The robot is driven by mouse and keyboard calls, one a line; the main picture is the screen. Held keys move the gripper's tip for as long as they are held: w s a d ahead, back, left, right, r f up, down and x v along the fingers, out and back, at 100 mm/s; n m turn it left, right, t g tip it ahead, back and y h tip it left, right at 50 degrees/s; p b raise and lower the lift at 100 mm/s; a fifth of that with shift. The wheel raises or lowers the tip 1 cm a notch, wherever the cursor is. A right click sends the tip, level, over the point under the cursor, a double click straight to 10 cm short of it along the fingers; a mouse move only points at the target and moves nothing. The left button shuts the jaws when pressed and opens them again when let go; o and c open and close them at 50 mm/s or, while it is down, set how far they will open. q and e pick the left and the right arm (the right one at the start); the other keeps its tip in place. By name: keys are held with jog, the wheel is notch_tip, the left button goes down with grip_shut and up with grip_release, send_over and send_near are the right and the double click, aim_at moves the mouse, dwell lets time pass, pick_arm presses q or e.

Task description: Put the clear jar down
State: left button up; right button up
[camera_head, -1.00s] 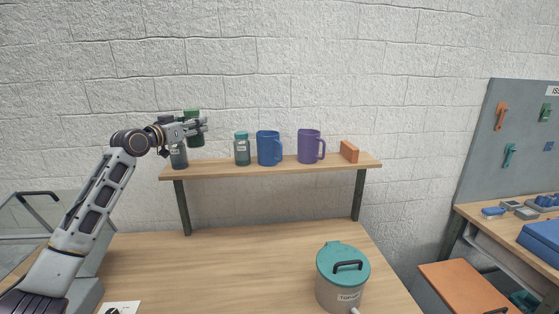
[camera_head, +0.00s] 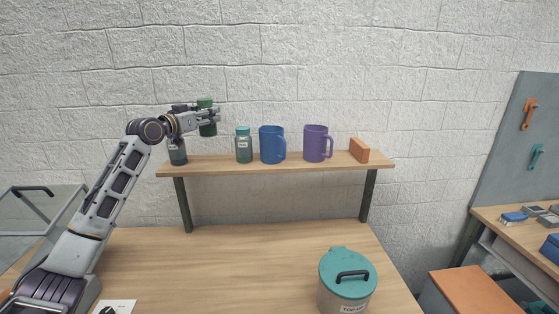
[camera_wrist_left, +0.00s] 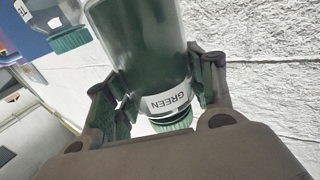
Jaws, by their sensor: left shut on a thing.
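The clear jar (camera_head: 208,129) is see-through, with green contents and a green cap. In the left wrist view it (camera_wrist_left: 145,60) carries a white GREEN label near the cap and appears upside down. My left gripper (camera_head: 212,117) is shut around it from the left. The jar is held in the air above the left part of the wooden shelf (camera_head: 215,170), with a gap under it. The gripper fingers cover part of its side. My right gripper is not in view.
On the shelf stand a dark bottle (camera_head: 177,152) at the left end, a teal-capped jar (camera_head: 244,148), a blue mug (camera_head: 271,146), a purple mug (camera_head: 316,145) and an orange block (camera_head: 359,150). Shelf room shows between the dark bottle and the teal-capped jar. A lidded canister (camera_head: 345,275) stands below.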

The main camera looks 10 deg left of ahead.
aim_at(208, 131)
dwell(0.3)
pick_arm(q)
jog(key=shift+f+p, duration=0.4)
jog(key=shift+f, duration=2.6)
jog(key=shift+f, duration=1.6)
jog(key=shift+f+p, duration=0.3)
jog(key=shift+f, duration=0.1)
jog(key=o, duration=1.3)
jog(key=shift+s+f, duration=0.1)
jog(key=shift+c, duration=0.2)
